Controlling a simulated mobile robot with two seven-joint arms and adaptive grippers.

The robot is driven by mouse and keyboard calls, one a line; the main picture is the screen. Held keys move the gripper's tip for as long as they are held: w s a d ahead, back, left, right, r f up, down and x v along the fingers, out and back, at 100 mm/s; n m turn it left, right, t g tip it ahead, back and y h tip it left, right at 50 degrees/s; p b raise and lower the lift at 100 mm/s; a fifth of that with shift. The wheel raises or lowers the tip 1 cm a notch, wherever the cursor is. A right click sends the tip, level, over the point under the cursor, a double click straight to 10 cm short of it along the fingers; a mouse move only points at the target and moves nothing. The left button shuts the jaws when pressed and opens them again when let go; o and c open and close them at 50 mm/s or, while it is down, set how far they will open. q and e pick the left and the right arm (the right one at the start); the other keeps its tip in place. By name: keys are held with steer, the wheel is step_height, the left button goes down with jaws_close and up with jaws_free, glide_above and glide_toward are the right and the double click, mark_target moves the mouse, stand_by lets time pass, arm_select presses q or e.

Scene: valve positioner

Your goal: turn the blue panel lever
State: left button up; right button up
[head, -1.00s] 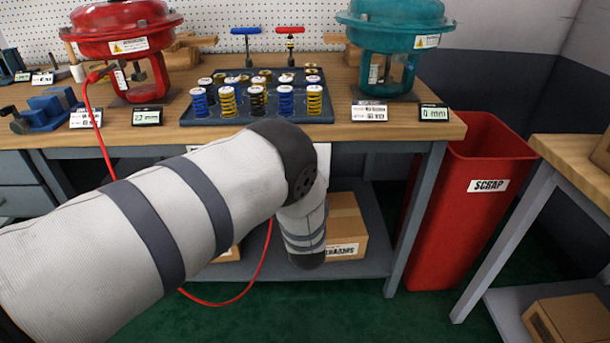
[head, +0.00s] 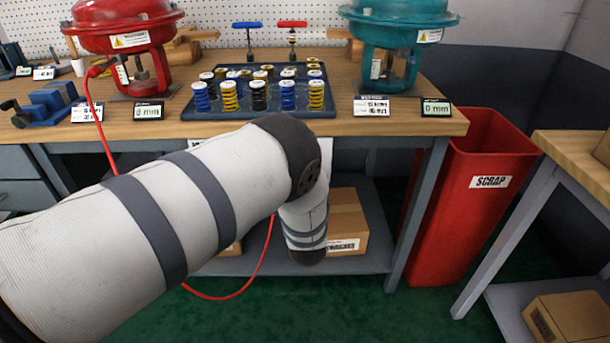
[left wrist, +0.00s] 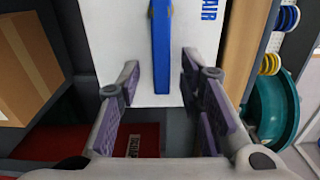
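The blue lever (left wrist: 161,48) shows in the left wrist view as a long bar on a white panel (left wrist: 110,45) lettered "AIR". My left gripper (left wrist: 160,78) is open, with one finger on each side of the lever's near end. I cannot tell whether either finger touches it. In the head view, my left arm hides the lever and most of the panel, with only a white edge (head: 325,148) showing under the bench front. My left gripper is hidden there too. My right gripper is in neither view.
A tray of springs (head: 305,112) sits on the bench (head: 230,129), between a red actuator (head: 125,42) and a teal actuator (head: 400,37). A red hose (head: 262,262) hangs below. A red scrap bin (head: 462,225) stands right; a cardboard box (head: 347,220) sits on the lower shelf.

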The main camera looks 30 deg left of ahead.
arm_select(q)
steer(key=v, duration=1.2)
steer(key=shift+a, duration=0.1)
